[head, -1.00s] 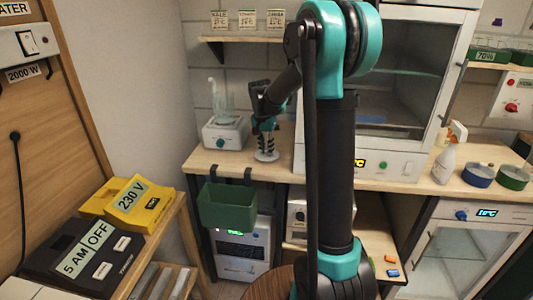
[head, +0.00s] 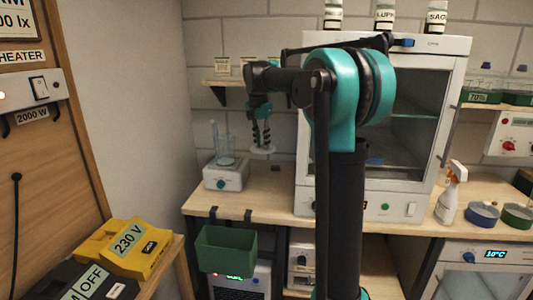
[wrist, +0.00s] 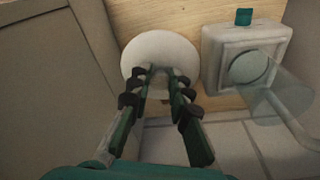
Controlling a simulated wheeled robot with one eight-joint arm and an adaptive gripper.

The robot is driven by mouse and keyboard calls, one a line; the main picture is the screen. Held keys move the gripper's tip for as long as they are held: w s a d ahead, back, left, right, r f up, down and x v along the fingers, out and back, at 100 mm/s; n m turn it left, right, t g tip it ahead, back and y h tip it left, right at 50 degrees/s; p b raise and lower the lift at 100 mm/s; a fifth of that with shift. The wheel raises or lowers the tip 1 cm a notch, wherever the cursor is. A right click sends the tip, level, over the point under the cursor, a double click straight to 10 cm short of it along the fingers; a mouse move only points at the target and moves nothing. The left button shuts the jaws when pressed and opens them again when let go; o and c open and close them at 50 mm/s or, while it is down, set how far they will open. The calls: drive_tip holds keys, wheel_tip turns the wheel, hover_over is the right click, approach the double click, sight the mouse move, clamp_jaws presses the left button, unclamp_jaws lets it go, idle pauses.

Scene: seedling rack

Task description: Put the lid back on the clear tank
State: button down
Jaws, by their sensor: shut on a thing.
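My gripper (head: 262,138) is shut on a round white lid (head: 262,150) and holds it flat above the wooden counter. In the wrist view the fingertips of my gripper (wrist: 160,74) meet at the near part of the lid (wrist: 158,48). The clear tank (head: 225,152) stands open on a white device with a teal knob (head: 226,178), to the left of the lid in the head view. In the wrist view the clear tank (wrist: 284,92) shows at the right, apart from the lid. Its far rim is hard to make out.
A white cabinet with a glass door (head: 418,110) stands right of my gripper. A small shelf (head: 228,83) is on the wall behind. A green bin (head: 226,249) hangs from the counter's front edge. Bare counter (head: 270,190) lies below the lid.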

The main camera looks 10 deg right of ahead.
drive_tip(key=w+a+r+n, duration=0.1)
drive_tip(key=w+a+r, duration=0.3)
drive_tip(key=w+a, duration=0.3)
drive_tip(key=w+a+r, duration=0.4)
drive_tip(key=w+a, duration=0.3)
wheel_tip(320, 180, down, 6)
drive_tip(key=shift+a, duration=0.15)
drive_tip(key=shift+s+f, duration=0.1)
drive_tip(key=shift+f, duration=0.1)
idle(2.0)
drive_tip(key=c, duration=1.3)
unclamp_jaws()
drive_tip(key=o, duration=0.5)
drive_tip(key=shift+c, duration=0.2)
